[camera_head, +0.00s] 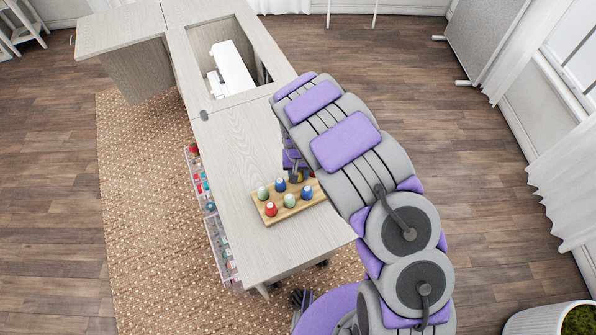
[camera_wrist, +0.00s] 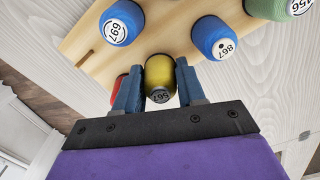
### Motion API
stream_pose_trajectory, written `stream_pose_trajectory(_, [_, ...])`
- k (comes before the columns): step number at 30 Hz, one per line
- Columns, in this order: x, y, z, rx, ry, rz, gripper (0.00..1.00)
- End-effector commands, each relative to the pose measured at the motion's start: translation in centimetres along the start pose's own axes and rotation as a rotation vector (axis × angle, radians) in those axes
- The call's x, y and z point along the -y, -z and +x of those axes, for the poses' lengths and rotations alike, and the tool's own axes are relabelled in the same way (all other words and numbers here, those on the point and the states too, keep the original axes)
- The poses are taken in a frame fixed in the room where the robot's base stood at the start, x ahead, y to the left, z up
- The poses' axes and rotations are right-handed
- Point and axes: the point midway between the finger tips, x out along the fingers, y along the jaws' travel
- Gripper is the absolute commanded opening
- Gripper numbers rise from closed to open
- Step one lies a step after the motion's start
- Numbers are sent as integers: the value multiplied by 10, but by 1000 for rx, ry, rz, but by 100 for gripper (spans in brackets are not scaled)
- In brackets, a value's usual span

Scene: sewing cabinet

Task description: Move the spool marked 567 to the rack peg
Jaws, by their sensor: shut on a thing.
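The yellow spool (camera_wrist: 160,80), marked 567, is between the two blue-grey fingers of my gripper (camera_wrist: 157,75) in the wrist view. The fingers are shut on its sides. In the head view my gripper is mostly hidden by my arm, with a bit of yellow showing at the rack's far edge. The wooden rack (camera_head: 264,217) lies on the cabinet top and also shows in the wrist view (camera_wrist: 165,30). A short brown mark (camera_wrist: 85,58), perhaps a peg, shows on the rack's left part. I cannot tell whether the spool is clear of the rack.
On the rack stand blue spools marked 697 (camera_wrist: 122,22) and 867 (camera_wrist: 213,37), a green one marked 456 (camera_wrist: 285,8), and red ones (camera_head: 271,209). A red spool (camera_wrist: 119,84) is close by my left finger. A white sewing machine (camera_head: 231,67) sits in the cabinet opening.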

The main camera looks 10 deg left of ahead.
Motion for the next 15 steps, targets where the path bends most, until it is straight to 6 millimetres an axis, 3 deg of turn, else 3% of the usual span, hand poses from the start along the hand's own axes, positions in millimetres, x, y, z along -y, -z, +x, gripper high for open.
stream_pose_trajectory(6, [0, 0, 0, -1, 0, 0, 6])
stream_pose_trajectory(7, [0, 0, 0, -1, 0, 0, 42])
stream_pose_trajectory(15, [0, 0, 0, -1, 0, 0, 68])
